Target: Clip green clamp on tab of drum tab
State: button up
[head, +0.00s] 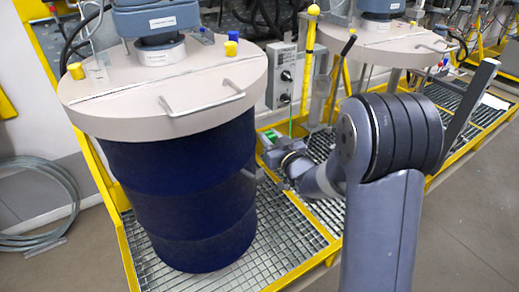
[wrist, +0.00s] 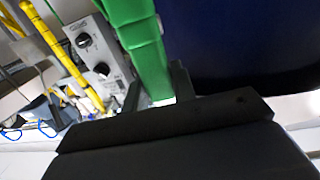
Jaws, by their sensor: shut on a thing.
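The green clamp shows as a small green spot (head: 270,136) in the head view, just right of the blue drum (head: 185,200). In the wrist view the green clamp (wrist: 142,40) is large and extends up out of the frame. My gripper (head: 268,150) is shut on it; its dark fingers (wrist: 157,92) stand on both sides of the clamp. The clamp is apart from the drum's lid (head: 165,90) in the head view. The dark blue drum side (wrist: 240,40) fills the upper right of the wrist view. I cannot clearly make out the drum tab.
A handle (head: 203,100) sticks out from the lid's front, and yellow knobs (head: 231,48) stand on it. Behind are a grey control box (head: 282,75), a yellow post (head: 308,60) and a second lidded drum (head: 385,42). Yellow rails edge the grating (head: 285,235).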

jog(key=shift+n+g+y, duration=0.3)
jog(key=shift+n+y, duration=0.1)
jog(key=shift+y, duration=0.1)
jog(key=shift+w+a+f+b, duration=0.15)
jog(key=shift+a+f+b, duration=0.6)
jog(key=shift+b, duration=0.8)
jog(key=shift+w+a+f+b, duration=0.15)
jog(key=shift+a+f+b, duration=0.6)
jog(key=shift+b, duration=0.8)
jog(key=shift+f+b, duration=0.1)
jog(key=shift+b, duration=0.4)
jog(key=shift+f, duration=0.15)
jog(key=shift+f+b, duration=0.75)
jog(key=shift+b, duration=0.15)
jog(key=shift+f, duration=0.25)
jog(key=shift+f+b, duration=0.65)
jog(key=shift+b, duration=0.2)
jog(key=shift+f, duration=0.1)
